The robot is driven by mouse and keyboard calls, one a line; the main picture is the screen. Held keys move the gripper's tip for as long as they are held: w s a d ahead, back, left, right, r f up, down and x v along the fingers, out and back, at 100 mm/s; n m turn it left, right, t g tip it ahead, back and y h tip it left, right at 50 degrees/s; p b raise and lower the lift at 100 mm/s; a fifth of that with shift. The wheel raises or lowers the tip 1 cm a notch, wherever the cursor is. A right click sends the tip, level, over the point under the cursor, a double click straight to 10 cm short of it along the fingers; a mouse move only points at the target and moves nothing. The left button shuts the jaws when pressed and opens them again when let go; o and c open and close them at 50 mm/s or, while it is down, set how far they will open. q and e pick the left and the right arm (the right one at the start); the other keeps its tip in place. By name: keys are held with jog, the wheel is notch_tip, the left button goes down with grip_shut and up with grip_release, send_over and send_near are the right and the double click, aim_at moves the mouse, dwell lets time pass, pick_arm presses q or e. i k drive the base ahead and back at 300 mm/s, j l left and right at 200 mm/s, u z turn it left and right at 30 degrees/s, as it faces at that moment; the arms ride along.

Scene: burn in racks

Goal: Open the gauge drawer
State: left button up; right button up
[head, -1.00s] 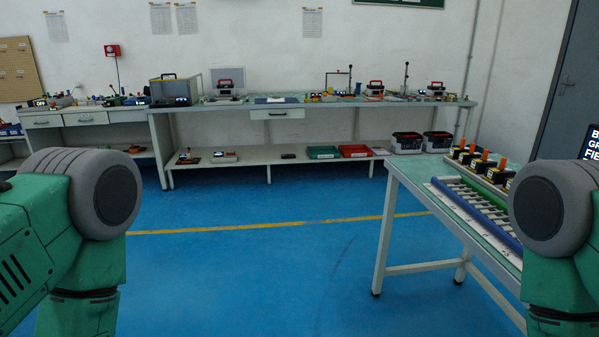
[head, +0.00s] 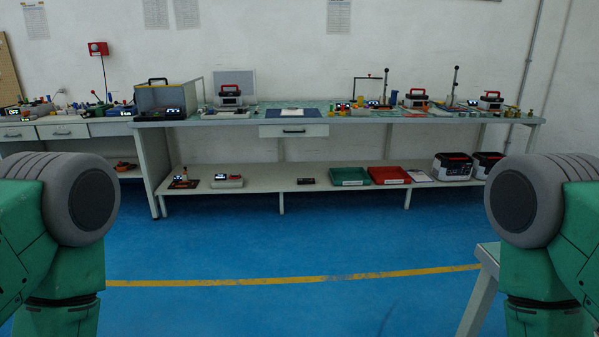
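A shallow drawer (head: 293,131) with a dark handle hangs under the middle of the long back workbench (head: 400,118). It looks shut. More drawers (head: 62,131) with dark handles sit under the left bench and also look shut. I cannot tell from any label which one is the gauge drawer. Only my green and grey arm parts show at the left and right edges. Neither gripper is in view, and the benches are well out of reach across the floor.
Blue floor (head: 250,240) with a yellow line (head: 300,280) lies clear ahead. A table corner (head: 487,260) stands close at lower right. The lower shelf holds a green tray (head: 349,176), a red tray (head: 389,176) and black-and-white cases (head: 452,167).

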aim_at(293, 124)
jog(key=i, duration=1.95)
